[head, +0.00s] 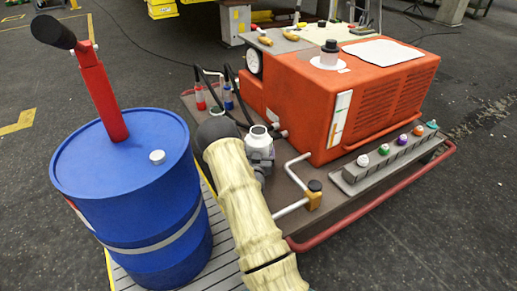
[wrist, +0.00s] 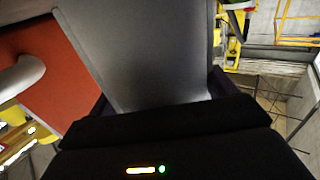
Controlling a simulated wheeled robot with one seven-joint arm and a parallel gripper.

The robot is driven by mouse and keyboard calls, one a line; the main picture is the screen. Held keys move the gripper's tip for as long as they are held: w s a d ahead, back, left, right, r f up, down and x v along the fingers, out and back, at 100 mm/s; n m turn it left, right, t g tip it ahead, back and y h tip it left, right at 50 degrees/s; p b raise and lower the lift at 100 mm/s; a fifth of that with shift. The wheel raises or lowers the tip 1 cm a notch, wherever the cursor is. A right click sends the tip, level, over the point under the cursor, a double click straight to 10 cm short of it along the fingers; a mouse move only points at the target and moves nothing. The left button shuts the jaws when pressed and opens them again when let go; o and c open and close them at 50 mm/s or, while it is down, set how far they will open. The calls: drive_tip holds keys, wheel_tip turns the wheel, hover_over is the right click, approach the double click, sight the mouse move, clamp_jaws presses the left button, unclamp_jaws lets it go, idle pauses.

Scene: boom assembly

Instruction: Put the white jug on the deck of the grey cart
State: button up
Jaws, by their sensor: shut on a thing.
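In the wrist view my gripper (wrist: 158,95) is shut on a broad, smooth, pale grey body, which fits the white jug (wrist: 145,50) in shade. One black jaw shows at each side of it. Only part of this body shows; its top runs out of the picture. In the head view the jaws and the held thing cannot be made out for certain beyond the dark end of my cream-coloured arm. I cannot pick out a grey cart with certainty in either view.
An orange machine (head: 350,95) stands on a brown, red-railed base (head: 385,195). A white-grey fitting (head: 259,145) shows beside my arm. A blue barrel (head: 125,190) with a red, black-ended post stands left on a slatted platform (head: 205,265). Dark floor is open at right.

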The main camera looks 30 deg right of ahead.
drive_tip(key=shift+r, duration=0.15)
drive_tip(key=o, duration=1.6)
drive_tip(key=shift+f, duration=0.2)
drive_tip(key=shift+o, duration=1.2)
drive_tip(key=shift+a, duration=0.1)
drive_tip(key=shift+r, duration=0.15)
drive_tip(key=shift+s, duration=0.2)
drive_tip(key=p+v, duration=0.3)
drive_tip(key=v, duration=0.8)
drive_tip(key=shift+s+a+p, duration=0.2)
drive_tip(key=shift+a+p, duration=0.1)
drive_tip(key=shift+p, duration=0.1)
